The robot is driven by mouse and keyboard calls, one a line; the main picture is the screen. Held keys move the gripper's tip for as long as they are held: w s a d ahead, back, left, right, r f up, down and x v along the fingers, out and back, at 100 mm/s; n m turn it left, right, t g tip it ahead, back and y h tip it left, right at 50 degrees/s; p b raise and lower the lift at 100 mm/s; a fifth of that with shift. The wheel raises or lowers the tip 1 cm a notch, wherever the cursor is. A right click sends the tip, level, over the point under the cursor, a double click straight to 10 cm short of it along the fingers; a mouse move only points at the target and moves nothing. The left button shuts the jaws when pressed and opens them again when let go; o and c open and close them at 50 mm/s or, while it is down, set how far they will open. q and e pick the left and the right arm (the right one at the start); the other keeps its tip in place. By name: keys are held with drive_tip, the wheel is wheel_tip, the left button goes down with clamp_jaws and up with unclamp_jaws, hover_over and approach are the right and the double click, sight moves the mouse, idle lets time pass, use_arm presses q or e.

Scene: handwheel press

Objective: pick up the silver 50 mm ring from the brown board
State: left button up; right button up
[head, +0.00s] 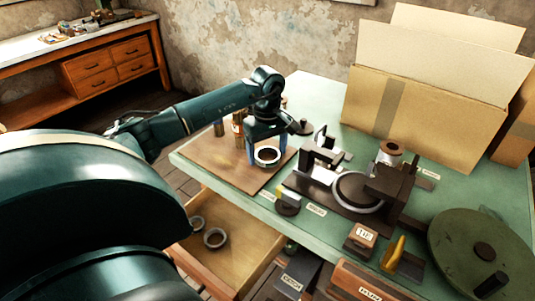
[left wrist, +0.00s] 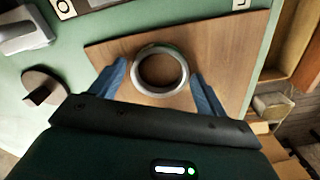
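The silver ring (head: 267,163) lies on the brown board (head: 215,163) near the board's front right part. It also shows in the left wrist view (left wrist: 160,93), lying flat with the board visible through its hole. My left gripper (head: 267,152) points down over the ring. In the left wrist view its blue fingers (left wrist: 159,74) stand apart, one on each side of the ring, with a narrow gap at each side. The gripper looks open. My right gripper is in neither view.
Several bottles or cylinders (head: 238,130) stand at the board's back, close to my left gripper. The press (head: 360,188) is to the right on the green table. An open drawer (head: 232,262) with two rings is below the front edge. A cardboard box (head: 425,115) stands behind.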

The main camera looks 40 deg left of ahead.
use_arm(q)
drive_tip(key=c, duration=0.9)
